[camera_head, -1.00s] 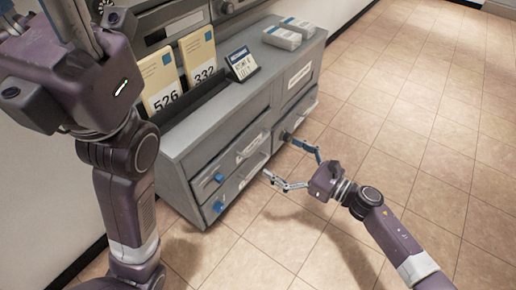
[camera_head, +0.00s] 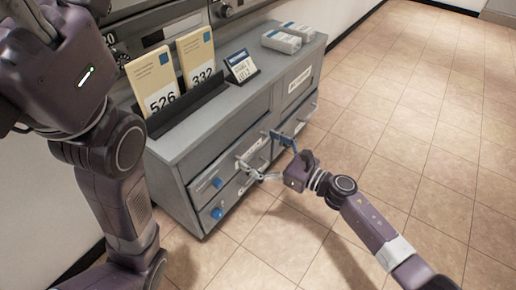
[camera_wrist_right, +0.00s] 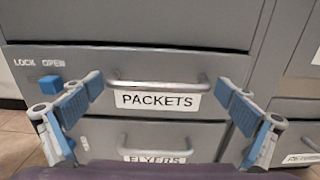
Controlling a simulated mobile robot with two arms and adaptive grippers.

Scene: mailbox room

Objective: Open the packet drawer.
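The grey packet drawer (camera_wrist_right: 85,63) with the PACKETS label (camera_wrist_right: 157,101) is the upper one in the right wrist view and looks shut. Its bar handle (camera_wrist_right: 160,84) lies between my right fingers. Its blue latch (camera_wrist_right: 53,85) sits under the word OPEN. In the head view the drawer front (camera_head: 203,180) is partly hidden by my arm. My right gripper (camera_head: 257,150) is open in front of it, with fingers spread on both sides of the handle in the wrist view (camera_wrist_right: 160,103). My left gripper (camera_head: 30,18) is raised at the upper left, cut by the frame; its opening is unclear.
A flyers drawer (camera_wrist_right: 105,130) with its own handle lies directly below. More drawers are to the right. On the cabinet top (camera_head: 225,110) stand card holders (camera_head: 155,80), a small display (camera_head: 240,66) and white stacks (camera_head: 281,41). The tiled floor (camera_head: 400,130) at right is clear.

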